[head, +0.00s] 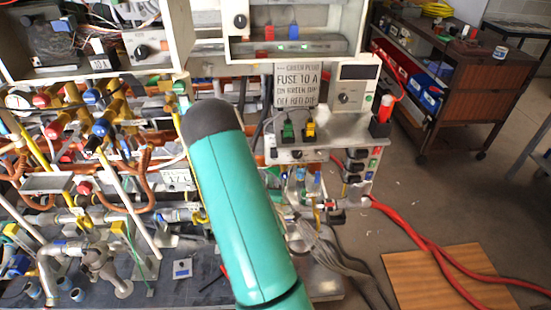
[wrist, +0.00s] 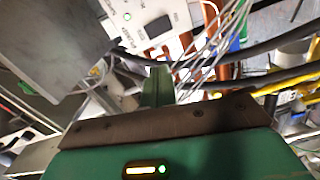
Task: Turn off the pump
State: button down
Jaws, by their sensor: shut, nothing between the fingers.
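I see no contact between the fingertips and the switch. In the head view my teal arm covers the middle, and my gripper cannot be made out there.
A grey box (wrist: 60,45) stands left of the panel in the wrist view. Wires (wrist: 215,45) and dark cables (wrist: 265,75) run close on the right. In the head view, pipework (head: 75,215) crowds the left, and a red hose (head: 430,245) crosses the floor.

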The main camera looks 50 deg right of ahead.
aim_at(275, 151)
jog(key=s, duration=0.1)
jog(key=s+f+n, duration=0.1)
jog(key=s+n+t+h, duration=0.1)
jog(key=shift+s+d+f, duration=0.2)
jog(key=shift+s+f, duration=0.05)
jog(key=shift+s, duration=0.15)
jog(key=x, duration=1.4)
jog(key=shift+w+d+r, duration=0.1)
jog(key=shift+w+d, duration=0.05)
